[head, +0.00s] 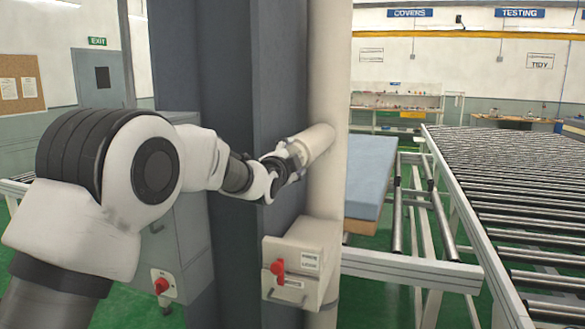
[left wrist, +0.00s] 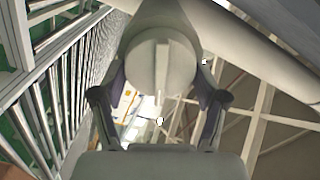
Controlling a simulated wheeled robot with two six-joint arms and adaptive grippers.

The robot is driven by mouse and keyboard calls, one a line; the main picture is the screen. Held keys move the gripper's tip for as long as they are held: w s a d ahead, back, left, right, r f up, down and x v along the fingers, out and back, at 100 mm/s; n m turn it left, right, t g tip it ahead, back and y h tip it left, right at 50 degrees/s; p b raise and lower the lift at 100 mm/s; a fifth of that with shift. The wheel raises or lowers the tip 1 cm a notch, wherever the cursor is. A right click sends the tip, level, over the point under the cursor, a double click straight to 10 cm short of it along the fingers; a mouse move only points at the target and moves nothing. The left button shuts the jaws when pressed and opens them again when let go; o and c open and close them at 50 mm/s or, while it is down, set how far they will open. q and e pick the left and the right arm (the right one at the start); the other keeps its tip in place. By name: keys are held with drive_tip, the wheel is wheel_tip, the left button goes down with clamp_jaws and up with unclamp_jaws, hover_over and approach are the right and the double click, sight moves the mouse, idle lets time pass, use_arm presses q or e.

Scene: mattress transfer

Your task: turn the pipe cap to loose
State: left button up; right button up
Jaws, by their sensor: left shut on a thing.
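A pale vertical pipe (head: 328,90) stands beside a dark grey column in the head view. A short branch pipe (head: 316,143) sticks out from it toward the lower left. My left gripper (head: 288,165) is at the end of this branch. In the left wrist view the round pipe cap (left wrist: 160,66), with a raised bar across its face, sits between the two fingers of my left gripper (left wrist: 160,88). The fingers are shut on its sides. In the head view the gripper mostly hides the cap. My right gripper is not in view.
Another cabinet (head: 180,250) stands left of the column. A blue mattress (head: 370,170) and roller conveyors (head: 500,190) are on the right.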

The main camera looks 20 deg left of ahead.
use_arm(q)
drive_tip(key=m+b, duration=0.2)
drive_tip(key=m, duration=0.1)
drive_tip(key=shift+f, duration=0.1)
drive_tip(key=shift+m+b, duration=0.35)
drive_tip(key=shift+m, duration=0.45)
drive_tip(key=o, duration=1.2)
drive_tip(key=shift+c, duration=0.2)
drive_tip(key=shift+w, duration=0.1)
